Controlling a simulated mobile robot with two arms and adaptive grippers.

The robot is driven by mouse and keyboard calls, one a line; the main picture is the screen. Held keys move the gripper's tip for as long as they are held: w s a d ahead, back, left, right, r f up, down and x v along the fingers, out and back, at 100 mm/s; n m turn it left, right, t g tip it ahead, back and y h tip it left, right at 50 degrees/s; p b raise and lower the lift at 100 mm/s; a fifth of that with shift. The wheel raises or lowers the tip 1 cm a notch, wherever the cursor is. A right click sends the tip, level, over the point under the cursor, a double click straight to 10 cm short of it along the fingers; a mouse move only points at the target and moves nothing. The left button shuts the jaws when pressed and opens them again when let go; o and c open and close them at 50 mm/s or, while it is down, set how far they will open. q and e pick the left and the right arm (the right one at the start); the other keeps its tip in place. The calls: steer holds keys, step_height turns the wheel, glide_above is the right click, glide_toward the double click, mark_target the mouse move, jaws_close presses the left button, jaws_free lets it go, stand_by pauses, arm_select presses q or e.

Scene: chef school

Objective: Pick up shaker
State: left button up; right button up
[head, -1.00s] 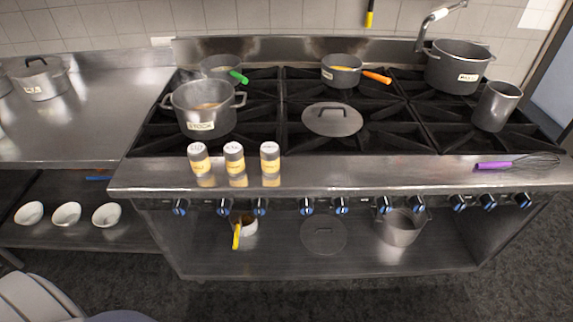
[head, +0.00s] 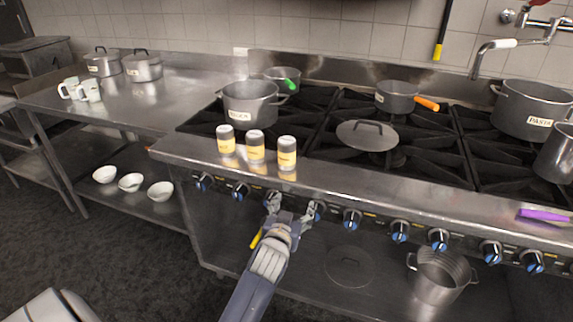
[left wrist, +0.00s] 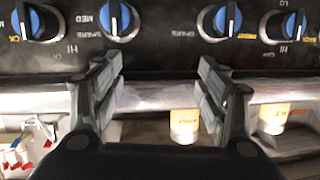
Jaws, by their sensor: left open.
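Three shakers with pale lids and yellow lower parts stand upright in a row on the stove's front ledge: a left shaker (head: 226,141), a middle shaker (head: 256,148) and a right shaker (head: 287,154). My left gripper (head: 295,207) is open and empty, in front of the stove by the knobs, below the right shaker and apart from it. In the left wrist view the open fingers (left wrist: 158,80) face the knob panel. Two shakers' yellow parts show beyond the ledge there, one (left wrist: 184,126) between the fingers' lower parts, one (left wrist: 273,118) right of them. My right gripper is out of view.
The steel ledge (head: 400,188) and knobs (head: 352,219) lie close to my left gripper. A stock pot (head: 250,105) and a lid (head: 367,136) sit behind the shakers. A purple handle (head: 544,216) lies on the ledge at right. White bowls (head: 130,182) rest on the lower left shelf.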

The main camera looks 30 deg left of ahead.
mark_target(285, 154)
arm_select(q)
steer(key=w+a+r+y, duration=0.1)
steer(key=a+r, duration=0.1)
steer(key=r, duration=0.1)
steer(key=w+a+r+n+t+y, duration=0.1)
steer(key=w+r, duration=0.1)
steer(key=r, duration=0.2)
steer(key=w+a+r+n+t, duration=0.1)
steer(key=a+r, duration=0.1)
steer(key=r, duration=0.2)
steer(key=shift+w+a+r+y, duration=0.2)
steer(key=shift+a+r+y, duration=0.1)
steer(key=shift+y, duration=0.1)
steer(key=x, duration=0.4)
steer(key=shift+w+a+f+p, duration=0.1)
steer(key=shift+w+a+p, duration=0.15)
steer(key=shift+w+p, duration=0.1)
steer(key=shift+w+a+f, duration=0.1)
steer(key=shift+w+a, duration=0.2)
steer(key=shift+w, duration=0.25)
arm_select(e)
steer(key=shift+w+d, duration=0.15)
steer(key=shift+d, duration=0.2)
arm_select(q)
steer(key=c, duration=1.3)
steer(key=shift+o, duration=0.2)
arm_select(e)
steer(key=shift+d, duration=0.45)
